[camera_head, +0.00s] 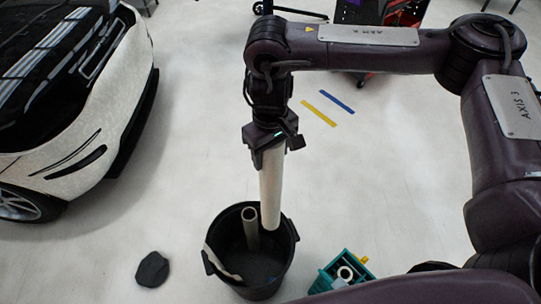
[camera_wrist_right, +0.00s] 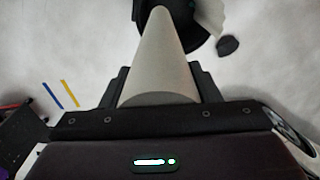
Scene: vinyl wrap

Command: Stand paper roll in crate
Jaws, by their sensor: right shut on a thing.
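My right gripper (camera_head: 270,150) is shut on the upper end of a long pale paper roll (camera_head: 271,195). The roll hangs almost upright. Its lower end overlaps the right inner side of a black round bin (camera_head: 283,266); I cannot tell how far inside the rim it is. In the right wrist view the roll (camera_wrist_right: 160,65) runs away from the gripper (camera_wrist_right: 160,103) toward the dark bin. A teal crate (camera_head: 326,282) stands on the floor right of the bin, with a white ring-shaped item (camera_head: 345,272) in it. My left gripper is not in view.
The bin holds a grey tube (camera_head: 251,228) standing at a slight tilt and a white strip (camera_head: 222,264) along its left side. A dark crumpled lump (camera_head: 152,269) lies left of it. A white car (camera_head: 85,150) stands at the left. Blue and yellow strips (camera_head: 319,113) lie on open floor.

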